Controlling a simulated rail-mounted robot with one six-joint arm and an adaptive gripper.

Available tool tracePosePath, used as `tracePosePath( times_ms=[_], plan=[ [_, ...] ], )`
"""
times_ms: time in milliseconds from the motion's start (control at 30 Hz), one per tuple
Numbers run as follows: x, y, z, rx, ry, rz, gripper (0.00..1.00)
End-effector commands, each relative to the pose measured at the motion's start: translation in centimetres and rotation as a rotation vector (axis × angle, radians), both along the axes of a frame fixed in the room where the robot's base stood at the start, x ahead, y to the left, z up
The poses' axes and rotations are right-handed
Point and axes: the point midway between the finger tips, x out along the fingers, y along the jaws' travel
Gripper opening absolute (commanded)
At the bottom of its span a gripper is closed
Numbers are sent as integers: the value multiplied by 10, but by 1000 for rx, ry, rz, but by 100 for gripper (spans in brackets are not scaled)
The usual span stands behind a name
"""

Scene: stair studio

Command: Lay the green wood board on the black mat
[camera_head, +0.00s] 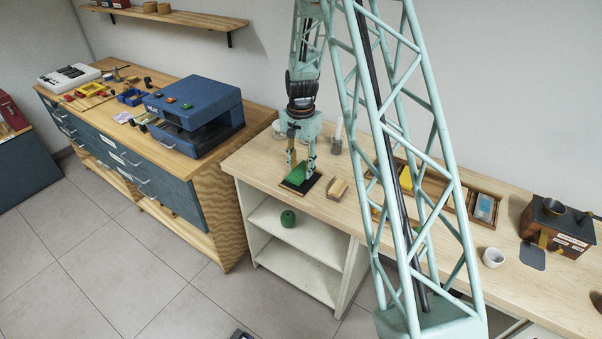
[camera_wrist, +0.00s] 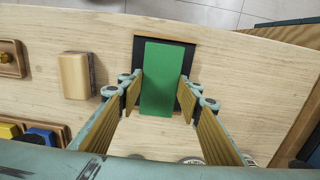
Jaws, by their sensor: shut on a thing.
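The green wood board (camera_wrist: 164,75) is between the two fingers of my gripper (camera_wrist: 162,92), which is shut on its long sides. In the head view the green board (camera_head: 298,174) sits below my gripper (camera_head: 300,168), over the black mat (camera_head: 312,184). In the wrist view the black mat (camera_wrist: 191,50) shows as dark strips around the far part of the board, and the board's near end reaches past the mat. I cannot tell whether the board touches the mat.
A tan wooden block (camera_head: 337,188) lies right of the mat; it also shows in the wrist view (camera_wrist: 75,76). A wooden tray (camera_head: 483,207) with small items lies farther right. A blue machine (camera_head: 196,113) stands on the left bench. A green round object (camera_head: 288,218) is on the shelf below.

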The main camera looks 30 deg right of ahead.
Motion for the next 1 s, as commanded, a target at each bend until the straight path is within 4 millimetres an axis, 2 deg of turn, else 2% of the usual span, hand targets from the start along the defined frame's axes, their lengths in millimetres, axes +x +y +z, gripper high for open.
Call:
tracePosePath(
  times_ms=[100, 300, 800, 833, 1000],
  plan=[
    [0, 0, -12, 0, 1, 0, 22],
    [0, 0, -24, 0, 0, 0, 22],
    [0, 0, -28, 0, -1, 0, 22],
    [0, 0, -28, 0, -1, 0, 33],
    [0, 0, -27, 0, -1, 0, 46]
  ],
)
